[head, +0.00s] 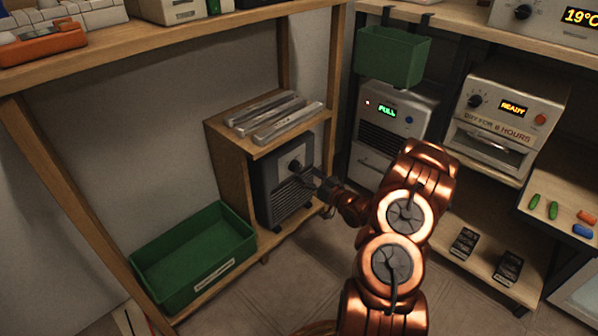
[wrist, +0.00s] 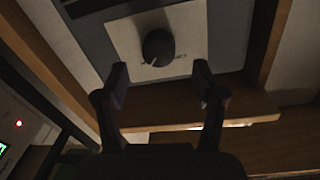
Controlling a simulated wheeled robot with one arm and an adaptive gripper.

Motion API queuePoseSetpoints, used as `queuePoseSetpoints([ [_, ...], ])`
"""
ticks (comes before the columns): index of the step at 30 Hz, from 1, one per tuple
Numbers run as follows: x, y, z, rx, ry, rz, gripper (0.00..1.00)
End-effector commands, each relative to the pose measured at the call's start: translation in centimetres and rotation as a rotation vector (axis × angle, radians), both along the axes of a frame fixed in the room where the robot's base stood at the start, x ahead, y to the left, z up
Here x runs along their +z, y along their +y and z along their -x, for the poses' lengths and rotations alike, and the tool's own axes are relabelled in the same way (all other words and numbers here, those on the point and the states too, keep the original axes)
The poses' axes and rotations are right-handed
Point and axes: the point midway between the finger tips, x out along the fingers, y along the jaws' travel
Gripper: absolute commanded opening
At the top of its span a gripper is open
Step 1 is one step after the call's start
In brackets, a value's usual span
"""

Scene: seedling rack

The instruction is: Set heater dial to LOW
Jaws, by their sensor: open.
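The heater (head: 285,186) is a dark grey box with a slatted grille, standing in a wooden cubby under a shelf. Its dial (head: 295,166) is a round black knob on a light plate on the upper front. In the wrist view the dial (wrist: 158,47) sits on the pale plate (wrist: 190,30), with lettering too small and dark to read, so its setting cannot be told. My gripper (head: 313,181) is in front of the heater, close to the dial. In the wrist view my gripper (wrist: 160,80) is open, its fingers apart and the dial beyond the gap, not visibly touched.
Metal bars (head: 275,117) lie on the shelf above the heater. A green crate (head: 195,258) stands at its left. A white appliance reading FULL (head: 395,122) and one reading READY (head: 507,118) stand at right. A green bin (head: 392,56) hangs above. The floor in front is open.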

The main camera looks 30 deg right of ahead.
Motion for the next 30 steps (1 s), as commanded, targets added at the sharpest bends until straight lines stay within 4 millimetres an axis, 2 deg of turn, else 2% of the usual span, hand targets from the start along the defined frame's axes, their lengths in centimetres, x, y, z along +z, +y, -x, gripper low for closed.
queuePoseSetpoints([
  [6,-0.2,0.5,-2.7,0.001,0.0,0.004,0.69],
  [12,-0.1,0.6,-4.3,-0.001,0.0,0.003,0.69],
  [26,0.0,0.6,-5.0,-0.003,0.0,0.001,0.69],
  [30,0.0,0.6,-5.0,-0.003,0.001,0.001,0.55],
])
